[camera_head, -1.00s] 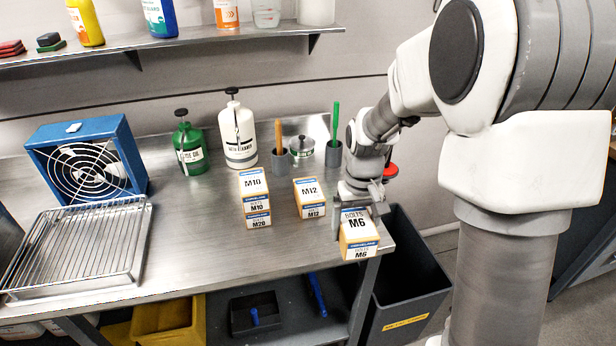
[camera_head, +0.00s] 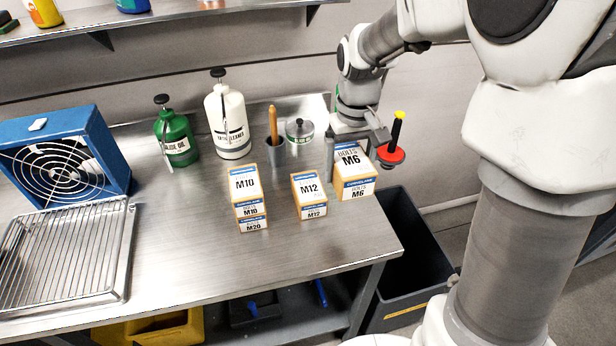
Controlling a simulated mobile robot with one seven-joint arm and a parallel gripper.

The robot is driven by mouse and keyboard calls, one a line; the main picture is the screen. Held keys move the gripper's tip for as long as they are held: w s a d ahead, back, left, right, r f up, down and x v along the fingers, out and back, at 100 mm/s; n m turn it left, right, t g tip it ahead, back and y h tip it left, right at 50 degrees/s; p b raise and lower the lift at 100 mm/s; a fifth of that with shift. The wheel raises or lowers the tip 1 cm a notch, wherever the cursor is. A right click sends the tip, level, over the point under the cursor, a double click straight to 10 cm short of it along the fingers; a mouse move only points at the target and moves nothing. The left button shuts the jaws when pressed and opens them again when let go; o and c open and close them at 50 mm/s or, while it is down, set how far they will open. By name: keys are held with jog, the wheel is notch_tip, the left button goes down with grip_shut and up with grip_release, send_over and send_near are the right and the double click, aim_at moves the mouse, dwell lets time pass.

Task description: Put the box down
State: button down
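The M6 bolts box (camera_head: 355,187), white and orange with a blue stripe, is upright in my gripper (camera_head: 352,150), right of the M12 box. My gripper comes from above and behind, with a finger at each side of the box, shut on it. The box is over the right part of the steel table (camera_head: 300,248); I cannot tell whether its base touches the top. The M12 box (camera_head: 309,195) stands just to its left. The M10 box (camera_head: 244,187) sits on the M20 box (camera_head: 253,225) further left.
Behind stand a green bottle (camera_head: 176,138), a white bottle (camera_head: 231,125), a grey cup (camera_head: 276,152) and a lidded pot (camera_head: 299,131). A red, black and yellow item (camera_head: 392,153) is close right of my gripper. A wire rack (camera_head: 62,255) is left; the table's front middle is bare.

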send_over(309, 187)
notch_tip(309, 187, down, 7)
jog(key=shift+a+p, duration=0.1)
jog(key=shift+p, duration=0.3)
jog(key=shift+f, duration=1.9)
jog(key=shift+f, duration=0.2)
grip_release()
